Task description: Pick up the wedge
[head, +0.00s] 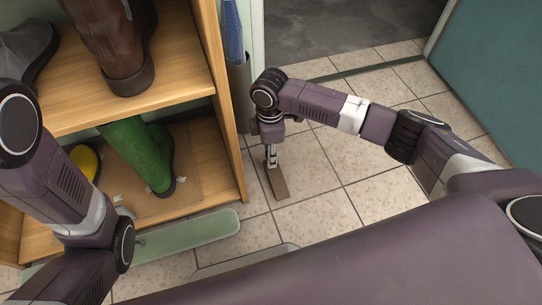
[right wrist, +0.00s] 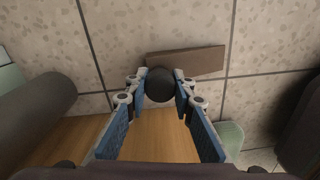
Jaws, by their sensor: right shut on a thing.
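The wedge (head: 278,182) is a flat, brown, wood-like piece at the tiled floor, just right of the shelf unit's front corner. It also shows in the right wrist view (right wrist: 200,63), behind a dark round knob (right wrist: 160,84) that seems to be part of it. My right gripper (head: 271,163) reaches down from above, at the wedge's far end. In the right wrist view, its fingertips (right wrist: 160,88) are closed on both sides of the knob. I cannot tell whether the wedge touches the floor. My left arm comes in at the left; its gripper is out of view.
A wooden shelf unit (head: 241,188) stands close left of my right gripper, holding a green boot (head: 140,152), a brown boot (head: 115,45) and a yellow item (head: 85,162). A pale green board (head: 190,234) lies in front. Tiled floor (head: 365,195) is clear to the right.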

